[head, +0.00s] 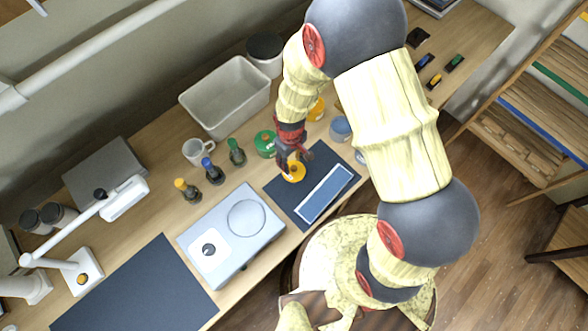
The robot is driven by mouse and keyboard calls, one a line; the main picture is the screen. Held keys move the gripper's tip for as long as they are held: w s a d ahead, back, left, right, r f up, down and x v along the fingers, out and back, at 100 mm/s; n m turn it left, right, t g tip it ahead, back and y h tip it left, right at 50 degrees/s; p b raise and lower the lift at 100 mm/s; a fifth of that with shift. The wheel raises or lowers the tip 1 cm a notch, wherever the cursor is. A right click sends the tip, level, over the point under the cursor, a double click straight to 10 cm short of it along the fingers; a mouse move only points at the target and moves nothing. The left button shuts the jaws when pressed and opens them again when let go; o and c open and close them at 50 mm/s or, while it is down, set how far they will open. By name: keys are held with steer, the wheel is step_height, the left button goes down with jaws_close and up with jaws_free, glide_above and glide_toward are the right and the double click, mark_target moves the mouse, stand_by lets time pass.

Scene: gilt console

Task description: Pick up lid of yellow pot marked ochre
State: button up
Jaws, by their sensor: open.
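A round yellow piece (294,174), which looks like a lid, is at the left part of a dark mat. My gripper (291,162) is open, right over it, and hides part of it. I cannot tell whether the fingers touch it. Another yellow item (316,110), likely a pot, stands farther back beside my arm, which partly covers it. No ochre marking is readable in this view.
A green pot (265,143) stands just left of my gripper, and a blue pot (340,129) stands to the right. The dark mat (318,160) also bears a blue tray (325,193). A grey device (230,235) lies to the left. Small bottles (237,153) and a white bin (225,95) stand behind.

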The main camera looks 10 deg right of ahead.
mark_target(294, 168)
steer(key=f, duration=0.3)
steer(key=d+f, duration=0.1)
steer(key=f, duration=0.1)
steer(key=shift+s, duration=0.2)
jaws_close()
stand_by(0.3)
steer(key=shift+r, duration=0.1)
